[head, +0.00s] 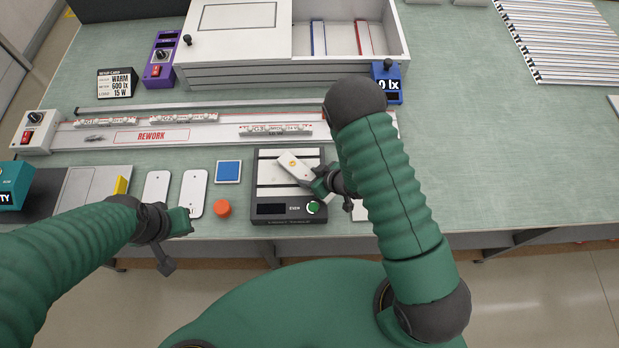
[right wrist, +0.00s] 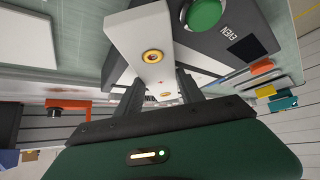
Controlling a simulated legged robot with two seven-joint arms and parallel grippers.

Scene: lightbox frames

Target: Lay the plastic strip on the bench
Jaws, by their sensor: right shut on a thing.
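A white plastic strip with a brass-coloured ring (head: 292,164) is held by my right gripper (head: 318,184). In the right wrist view the strip (right wrist: 140,35) runs out from between the two dark fingers (right wrist: 162,95). It is over the black device marked EVEN (head: 290,209), slanted across it; I cannot tell whether it touches. My left gripper (head: 180,225) hangs near the bench's front edge, with no object visible in it; its jaw opening is unclear. The green bench (head: 500,160) carries everything.
Two white plates with holes (head: 157,188) (head: 192,193), a blue square (head: 228,171) and an orange knob (head: 223,208) lie left of the device. A REWORK rail (head: 150,136) and white drawer box (head: 235,75) stand behind.

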